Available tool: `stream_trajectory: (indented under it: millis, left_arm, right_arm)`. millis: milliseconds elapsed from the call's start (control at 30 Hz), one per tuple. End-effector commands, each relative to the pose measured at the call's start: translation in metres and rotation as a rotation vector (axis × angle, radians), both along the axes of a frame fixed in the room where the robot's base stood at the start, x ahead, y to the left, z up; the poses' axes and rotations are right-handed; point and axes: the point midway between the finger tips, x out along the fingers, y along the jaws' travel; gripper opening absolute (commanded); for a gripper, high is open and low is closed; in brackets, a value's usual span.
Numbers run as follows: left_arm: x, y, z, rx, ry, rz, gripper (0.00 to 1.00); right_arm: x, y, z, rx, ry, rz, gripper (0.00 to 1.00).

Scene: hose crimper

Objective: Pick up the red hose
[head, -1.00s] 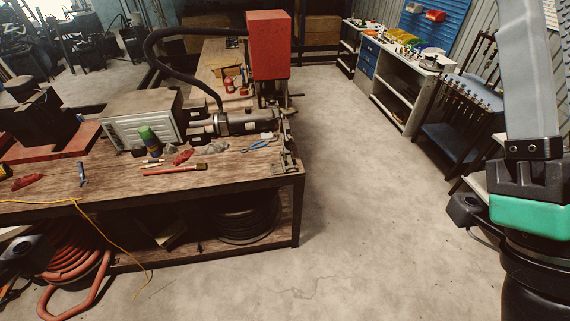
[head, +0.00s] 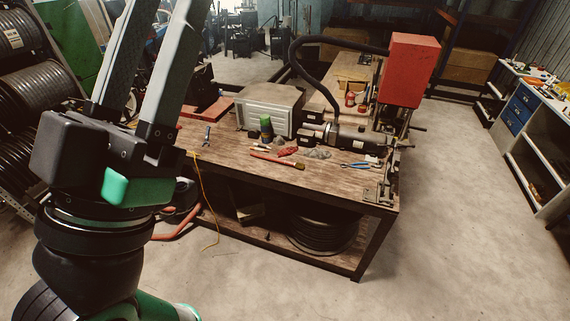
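A short piece of the red hose (head: 178,233) shows low at the left end of the workbench, near the floor. The rest of it is hidden behind my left arm and gripper. My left gripper (head: 157,12) stands large in the left foreground, pointing up. Its two long grey fingers are apart with nothing visible between them. It is nearer to me than the hose and does not appear to touch it. My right gripper is not in view.
The wooden workbench (head: 335,186) carries a grey metal box (head: 268,108), tools and a red-headed machine (head: 408,70). A dark hose coil (head: 322,235) lies on its lower shelf. Black hose reels (head: 22,90) stand at left. The floor at right is clear.

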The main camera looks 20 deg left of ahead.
Motion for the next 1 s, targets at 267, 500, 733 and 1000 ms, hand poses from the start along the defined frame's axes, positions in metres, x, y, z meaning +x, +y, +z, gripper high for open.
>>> stream_trajectory:
  millis: [267,500,733,1000]
  left_arm:
    - [0.0,0.0,0.0,0.0,0.0,0.0,0.5]
    - [0.0,0.0,0.0,0.0,0.0,0.0,0.52]
    - [0.0,0.0,0.0,0.0,0.0,0.0,0.68]
    - [-0.0088,0.0008,0.0077,0.051,-0.055,0.063,0.68]
  right_arm:
    - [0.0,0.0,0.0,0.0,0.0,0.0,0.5]
    - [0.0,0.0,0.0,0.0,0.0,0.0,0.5]
    - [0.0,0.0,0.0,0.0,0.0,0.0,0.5]
    - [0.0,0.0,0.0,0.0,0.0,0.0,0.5]
